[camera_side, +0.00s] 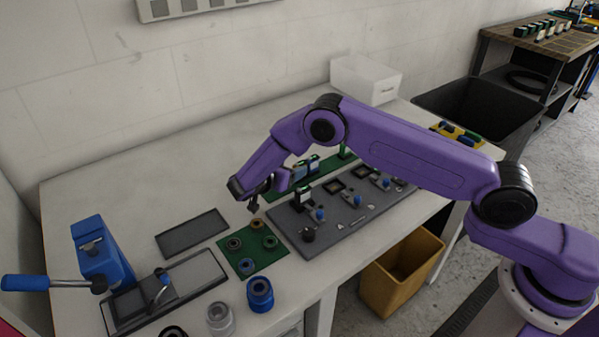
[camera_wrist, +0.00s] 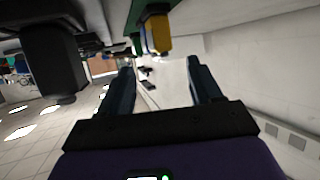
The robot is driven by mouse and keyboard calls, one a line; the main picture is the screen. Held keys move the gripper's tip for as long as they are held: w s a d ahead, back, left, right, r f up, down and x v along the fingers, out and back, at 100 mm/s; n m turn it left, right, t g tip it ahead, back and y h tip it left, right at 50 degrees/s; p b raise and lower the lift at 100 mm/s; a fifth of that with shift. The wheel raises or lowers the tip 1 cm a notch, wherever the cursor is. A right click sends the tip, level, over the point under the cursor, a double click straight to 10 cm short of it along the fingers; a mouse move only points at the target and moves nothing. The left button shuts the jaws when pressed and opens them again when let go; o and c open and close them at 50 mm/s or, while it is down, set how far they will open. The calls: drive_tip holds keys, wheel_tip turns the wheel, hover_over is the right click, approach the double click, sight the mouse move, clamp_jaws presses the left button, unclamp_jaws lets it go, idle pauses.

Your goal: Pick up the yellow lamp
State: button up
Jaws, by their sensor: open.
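In the wrist view, a yellow block-like piece (camera_wrist: 160,34), probably the yellow lamp, stands out from a green strip (camera_wrist: 136,16) at the top, with a grey-blue piece beside it. It lies beyond my open, empty fingers and apart from them. In the side view, my gripper (camera_side: 255,201) hangs low over the green strip, left of small upright lamp-like pieces (camera_side: 306,167). No yellow face shows on these pieces there, and my arm hides part of the strip.
A grey board (camera_side: 345,219) with blue knobs lies in front of the strip. A green mat (camera_side: 252,262) with rings, a blue lever press (camera_side: 98,250) and a dark flat tray (camera_side: 191,233) are to the left. A white box (camera_side: 365,78) stands behind. The back-left table is clear.

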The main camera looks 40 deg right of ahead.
sight(296, 165)
drive_tip(key=x, duration=0.4)
drive_tip(key=shift+w+f, duration=0.15)
drive_tip(key=shift+f, duration=0.15)
clamp_jaws()
drive_tip(key=shift+r, duration=0.15)
